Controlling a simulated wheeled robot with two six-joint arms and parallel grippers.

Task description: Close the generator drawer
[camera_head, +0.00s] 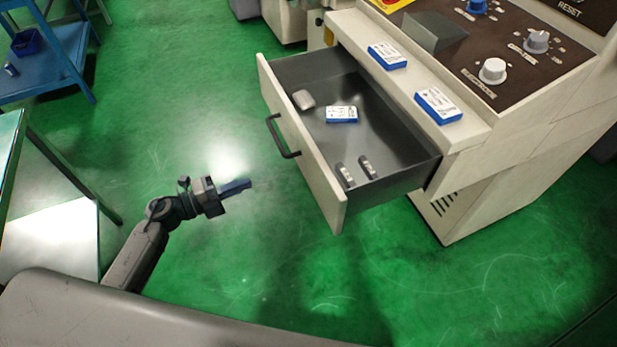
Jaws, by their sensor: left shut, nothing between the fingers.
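The generator drawer (300,152) stands pulled out from the front of the beige generator cabinet (465,195). Its beige front panel carries a dark bar handle (278,138) facing left. Inside lie a blue-and-white box (341,114), a small grey object (303,99) and two small pale pieces (357,171). My left gripper (243,185) is shut and empty. It appears to the left of the drawer front and below the handle in the picture, apart from both, pointing right. My right gripper is not in view.
Two blue-and-white boxes (387,56) (438,105) lie on the cabinet ledge below a panel with knobs (493,71). A blue shelf cart (45,65) stands at upper left, and a table (12,150) at the left edge. Green floor is clear around the drawer.

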